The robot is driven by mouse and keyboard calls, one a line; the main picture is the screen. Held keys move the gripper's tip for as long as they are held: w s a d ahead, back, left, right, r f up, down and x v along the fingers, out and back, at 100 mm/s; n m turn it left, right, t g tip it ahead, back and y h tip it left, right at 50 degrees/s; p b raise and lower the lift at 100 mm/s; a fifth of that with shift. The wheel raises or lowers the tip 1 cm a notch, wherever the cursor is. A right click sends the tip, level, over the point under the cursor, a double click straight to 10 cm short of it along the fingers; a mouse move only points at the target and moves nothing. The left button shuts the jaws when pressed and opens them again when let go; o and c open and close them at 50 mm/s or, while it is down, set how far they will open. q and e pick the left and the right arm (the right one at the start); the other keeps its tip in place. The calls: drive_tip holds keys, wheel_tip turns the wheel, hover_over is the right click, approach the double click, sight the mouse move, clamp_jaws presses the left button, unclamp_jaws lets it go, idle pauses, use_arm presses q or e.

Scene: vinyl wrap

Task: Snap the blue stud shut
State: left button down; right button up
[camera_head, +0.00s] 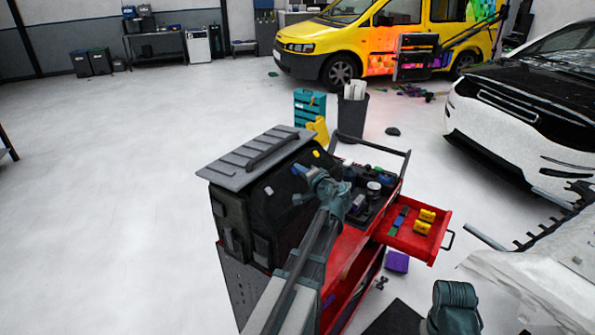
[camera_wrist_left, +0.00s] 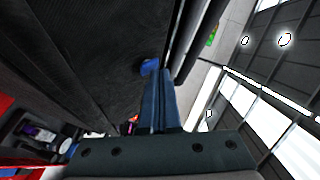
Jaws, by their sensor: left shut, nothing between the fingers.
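A black tool bag (camera_head: 286,190) stands on the red tool cart (camera_head: 345,254), with a grey ribbed lid on top. My left gripper (camera_head: 300,171) is at the bag's right side, fingers shut and empty. In the left wrist view the shut fingers (camera_wrist_left: 154,82) point at the blue stud (camera_wrist_left: 150,66) on the dark fabric. The fingertips are touching or very close to the stud; I cannot tell which. The stud is partly covered by the fingers, and I cannot tell whether it is snapped. In the head view I cannot make the stud out apart from the gripper.
An open red drawer (camera_head: 430,246) holds yellow and blue items at the right. Bottles and cans (camera_head: 374,190) crowd the cart top beside my arm. A purple box (camera_head: 397,262) lies on the floor. The floor at left is clear.

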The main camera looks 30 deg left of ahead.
use_arm(q)
drive_tip(key=shift+a+f, duration=0.15)
drive_tip(key=shift+f, duration=0.05)
drive_tip(key=shift+r, duration=0.2)
idle(0.3)
drive_tip(key=shift+d+r+p, duration=0.6)
drive_tip(key=shift+p, duration=0.05)
drive_tip(key=d+r+p, duration=0.1)
drive_tip(key=r+p, duration=0.1)
drive_tip(key=d+r+p, duration=0.1)
drive_tip(key=d, duration=0.1)
drive_tip(key=shift+s+d+r+p, duration=0.1)
drive_tip(key=shift+d+r+p, duration=0.05)
drive_tip(key=shift+r+p, duration=0.2)
idle(0.4)
